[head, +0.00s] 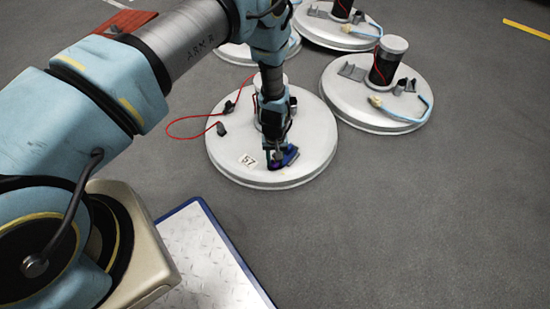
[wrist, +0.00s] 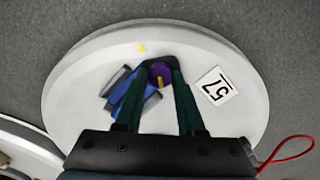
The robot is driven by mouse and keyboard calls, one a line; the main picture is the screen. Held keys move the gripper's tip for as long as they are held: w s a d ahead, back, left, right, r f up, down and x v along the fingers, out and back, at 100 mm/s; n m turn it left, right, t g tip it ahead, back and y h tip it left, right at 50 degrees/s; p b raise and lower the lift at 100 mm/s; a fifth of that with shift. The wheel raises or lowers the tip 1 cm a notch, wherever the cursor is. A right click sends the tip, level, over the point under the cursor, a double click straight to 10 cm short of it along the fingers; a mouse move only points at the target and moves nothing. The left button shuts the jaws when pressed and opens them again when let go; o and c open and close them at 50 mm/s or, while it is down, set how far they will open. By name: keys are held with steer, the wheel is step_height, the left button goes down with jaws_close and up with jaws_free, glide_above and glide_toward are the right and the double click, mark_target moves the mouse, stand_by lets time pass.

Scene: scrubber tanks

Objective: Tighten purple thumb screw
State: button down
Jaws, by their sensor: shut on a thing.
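The purple thumb screw (wrist: 160,73) shows in the wrist view between the tips of my gripper (wrist: 160,83), with a yellow mark on its top. My gripper is shut on it, one dark green finger on each side. In the head view my gripper (head: 275,160) points down at the near part of the white round tank lid (head: 225,155); the screw is mostly hidden there by the fingers. A blue bracket (wrist: 124,98) sits right beside the screw, to its left in the wrist view. A yellow mark (wrist: 142,48) lies on the lid just beyond the screw.
A label reading 57 (head: 248,160) is on the lid. A red cable (head: 183,137) with black clips (head: 221,129) loops off the lid's left edge. Other lids with black motors (head: 385,68) stand behind and to the right. Grey floor (head: 400,220) at the right is clear.

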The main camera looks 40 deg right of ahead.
steer(key=m+p, duration=0.1)
steer(key=m, duration=0.6)
steer(key=shift+w+r, duration=0.15)
steer(key=m, duration=0.7)
steer(key=shift+d+m, duration=0.1)
steer(key=shift+m, duration=0.2)
steer(key=m, duration=0.3)
steer(key=shift+m, duration=0.3)
steer(key=m, duration=0.3)
steer(key=shift+m, duration=0.4)
steer(key=m, duration=0.3)
steer(key=shift+m, duration=1.9)
steer(key=shift+s, duration=0.2)
steer(key=c, duration=0.5)
jaws_free()
